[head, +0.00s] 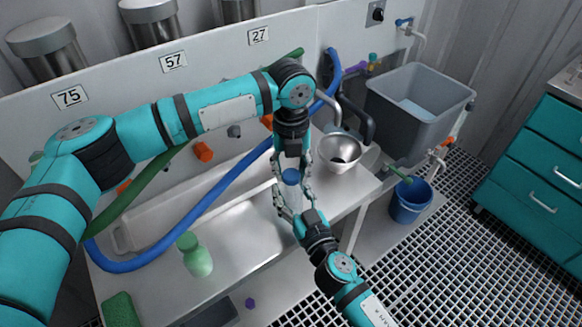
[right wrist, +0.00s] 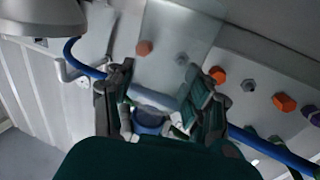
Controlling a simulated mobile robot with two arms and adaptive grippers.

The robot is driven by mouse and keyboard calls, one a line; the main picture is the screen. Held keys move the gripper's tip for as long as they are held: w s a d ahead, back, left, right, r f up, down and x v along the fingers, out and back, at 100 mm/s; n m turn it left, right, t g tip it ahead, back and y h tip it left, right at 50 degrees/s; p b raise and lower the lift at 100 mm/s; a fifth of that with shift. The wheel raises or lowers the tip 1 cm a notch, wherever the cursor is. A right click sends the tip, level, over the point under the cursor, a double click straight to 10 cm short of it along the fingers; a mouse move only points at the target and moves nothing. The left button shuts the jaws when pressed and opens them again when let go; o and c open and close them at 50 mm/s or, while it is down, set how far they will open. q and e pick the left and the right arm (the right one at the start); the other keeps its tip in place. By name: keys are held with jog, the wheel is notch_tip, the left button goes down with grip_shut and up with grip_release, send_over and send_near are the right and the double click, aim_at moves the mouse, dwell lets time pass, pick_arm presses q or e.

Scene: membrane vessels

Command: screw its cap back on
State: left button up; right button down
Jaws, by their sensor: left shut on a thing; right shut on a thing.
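A pale, translucent bottle (head: 293,196) stands roughly upright above the right part of the sink counter, with a blue cap (head: 290,176) at its top. My left gripper (head: 291,168) reaches down from above and is shut on the cap. My right gripper (head: 294,203) comes up from below and is shut on the bottle's body. The cap sits at the bottle's mouth; whether its thread is engaged I cannot tell. In the right wrist view a blue part (right wrist: 148,120) shows between the fingers of my right gripper (right wrist: 160,105), and the bottle is hard to make out.
A green bottle (head: 194,256) stands on the left counter. A metal bowl (head: 341,152) is close right of the grippers. A blue hose (head: 200,210) arches across the sink behind. A grey basin (head: 416,103) and blue bucket (head: 410,201) are to the right.

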pick_arm(q)
jog(key=shift+f, duration=0.55)
dwell(0.4)
jog(key=m, duration=0.5)
jog(key=shift+m, duration=0.3)
jog(key=m, duration=0.4)
jog(key=shift+m, duration=0.3)
jog(key=o, duration=0.7)
jog(key=shift+o, duration=0.2)
jog(key=shift+r, duration=0.1)
jog(key=shift+d+r, duration=0.1)
jog(key=shift+r, duration=2.05)
